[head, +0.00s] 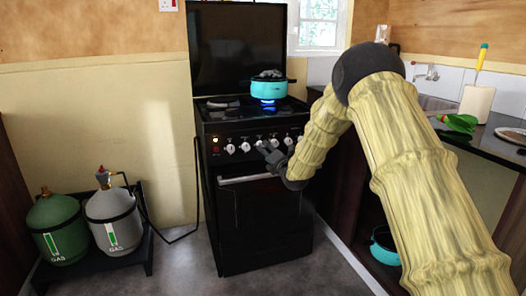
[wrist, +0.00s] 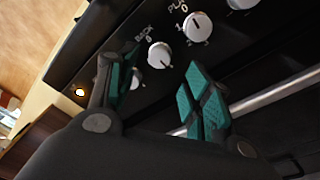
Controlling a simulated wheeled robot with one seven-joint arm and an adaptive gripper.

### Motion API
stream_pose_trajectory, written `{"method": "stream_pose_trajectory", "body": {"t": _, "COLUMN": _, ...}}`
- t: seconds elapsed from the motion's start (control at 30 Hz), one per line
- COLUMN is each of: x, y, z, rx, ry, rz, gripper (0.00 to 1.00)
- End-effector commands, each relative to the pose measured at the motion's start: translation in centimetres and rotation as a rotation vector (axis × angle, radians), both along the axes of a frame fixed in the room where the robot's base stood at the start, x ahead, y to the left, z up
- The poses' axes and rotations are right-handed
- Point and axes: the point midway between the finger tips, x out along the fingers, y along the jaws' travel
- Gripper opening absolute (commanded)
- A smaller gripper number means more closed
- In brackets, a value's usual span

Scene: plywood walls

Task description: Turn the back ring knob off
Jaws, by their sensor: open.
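The black stove (head: 262,215) has a row of white knobs on its front panel. In the wrist view a white knob (wrist: 159,55) sits below the label "BACK". It appears to be the second knob from the left, which shows in the head view (head: 245,147). My gripper (head: 268,153) is in front of the panel, a little below the knobs. In the wrist view my gripper (wrist: 165,92) is open and empty, its teal-padded fingers apart. The BACK knob shows beyond the gap between them. The left finger partly covers the leftmost knob (wrist: 136,78).
A turquoise pot (head: 268,91) stands on the hob above a blue flame (head: 268,101). An orange light (wrist: 80,92) glows at the panel's left. An oven handle (head: 246,179) runs below the knobs. Gas bottles (head: 113,222) stand left; floor before the stove is clear.

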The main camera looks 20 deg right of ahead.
Motion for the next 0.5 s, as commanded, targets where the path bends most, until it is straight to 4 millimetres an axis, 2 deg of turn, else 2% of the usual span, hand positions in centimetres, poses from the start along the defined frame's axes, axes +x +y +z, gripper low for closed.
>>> {"method": "stream_pose_trajectory", "body": {"t": 0.2, "x": 3.3, "y": 0.4, "z": -0.2, "rx": 0.003, "ry": -0.001, "rz": 0.0, "gripper": 0.5}}
{"method": "stream_pose_trajectory", "body": {"t": 0.5, "x": 5.2, "y": 0.6, "z": -0.1, "rx": 0.002, "ry": 0.0, "rz": 0.0, "gripper": 0.5}}
